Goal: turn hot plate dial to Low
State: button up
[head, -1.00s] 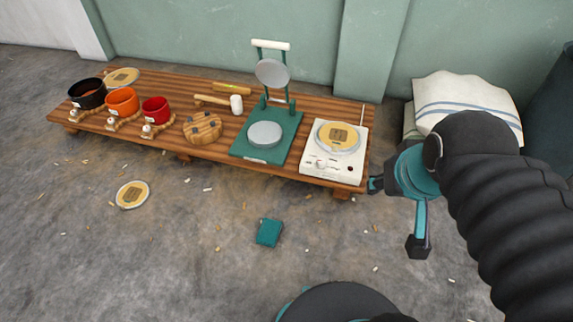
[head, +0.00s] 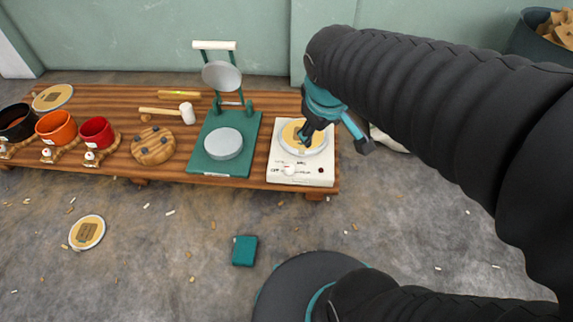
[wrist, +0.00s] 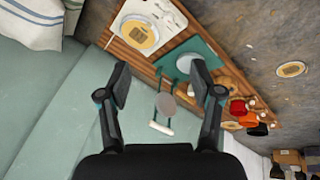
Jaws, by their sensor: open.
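The white hot plate (head: 283,174) stands at the right end of the low wooden bench. Its dial (head: 289,170) is a small pale knob on the front face, with tiny markings I cannot read. A round disc with a tan top (head: 297,137) sits on the plate's heating surface. My gripper (head: 333,134) is over the right part of the hot plate in the head view, its fingers partly covering the disc. In the wrist view my gripper (wrist: 160,92) is open and empty, and the hot plate (wrist: 170,15) lies beyond it, upper left of centre.
A green press (head: 195,160) with a raised round plate stands left of the hot plate. A wooden mallet (head: 188,113), a round wooden block (head: 154,147) and several coloured pots sit farther left. A teal block (head: 245,250) lies on the floor. The wall is close behind the bench.

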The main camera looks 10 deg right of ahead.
jog(key=w+f+n+g+h, duration=0.1)
jog(key=w+f+n, duration=0.4)
jog(key=w+f, duration=0.15)
jog(key=n+g+h+b, duration=0.1)
jog(key=n+h+b, duration=0.15)
jog(key=n, duration=1.05)
send_over(289, 167)
jog(key=s+a, duration=0.3)
jog(key=a, duration=0.2)
notch_tip(289, 167, down, 24)
jog(key=shift+y, duration=0.35)
jog(key=b+x, duration=0.4)
jog(key=x, duration=0.9)
jog(key=shift+w+d+r, duration=0.15)
jog(key=shift+w+d, duration=0.05)
jog(key=c, duration=1.1)
